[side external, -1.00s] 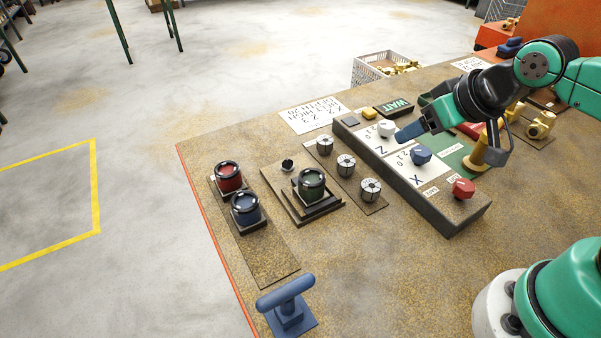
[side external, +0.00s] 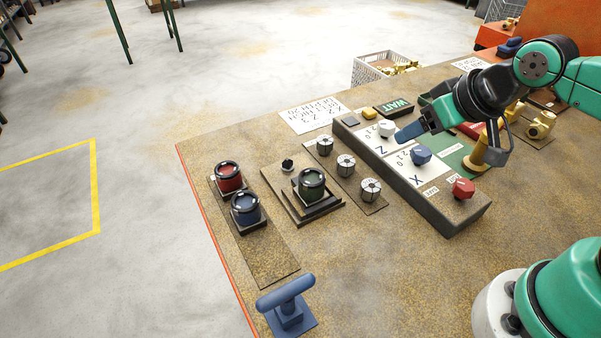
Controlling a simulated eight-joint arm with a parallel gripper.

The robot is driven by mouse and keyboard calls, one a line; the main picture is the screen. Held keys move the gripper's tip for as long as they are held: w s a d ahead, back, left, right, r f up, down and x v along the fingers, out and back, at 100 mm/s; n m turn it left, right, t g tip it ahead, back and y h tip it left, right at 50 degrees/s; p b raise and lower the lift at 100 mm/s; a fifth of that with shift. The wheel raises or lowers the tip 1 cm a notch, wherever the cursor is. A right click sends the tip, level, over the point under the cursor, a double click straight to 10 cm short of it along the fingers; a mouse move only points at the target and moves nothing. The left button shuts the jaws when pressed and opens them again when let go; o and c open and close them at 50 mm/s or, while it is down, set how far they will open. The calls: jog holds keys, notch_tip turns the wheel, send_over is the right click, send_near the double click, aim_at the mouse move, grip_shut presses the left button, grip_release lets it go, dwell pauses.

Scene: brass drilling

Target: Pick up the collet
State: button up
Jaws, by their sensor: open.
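Three small silvery collets with slotted tops stand in a row on a brown strip (side external: 378,206): a far one (side external: 325,145), a middle one (side external: 346,165) and a near one (side external: 370,190). I cannot tell which one the task means. My gripper (side external: 447,147) is over the control box, to the right of the collets and apart from them. Its jaws are spread wide, one finger reaching left and the other hanging at the right. It holds nothing that I can see.
The control box (side external: 450,218) carries a white knob (side external: 386,129), a blue knob (side external: 420,155) and a red knob (side external: 463,188). A blue T-handle (side external: 287,298) stands in front.

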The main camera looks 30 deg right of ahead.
jog(key=shift+o, duration=0.5)
jog(key=m+g, duration=0.4)
jog(key=g, duration=0.3)
send_over(371, 185)
notch_tip(371, 185, down, 6)
jog(key=shift+d+f, duration=0.1)
jog(key=shift+d, duration=0.05)
jog(key=shift+f, duration=3.3)
jog(key=shift+m, duration=0.3)
grip_shut()
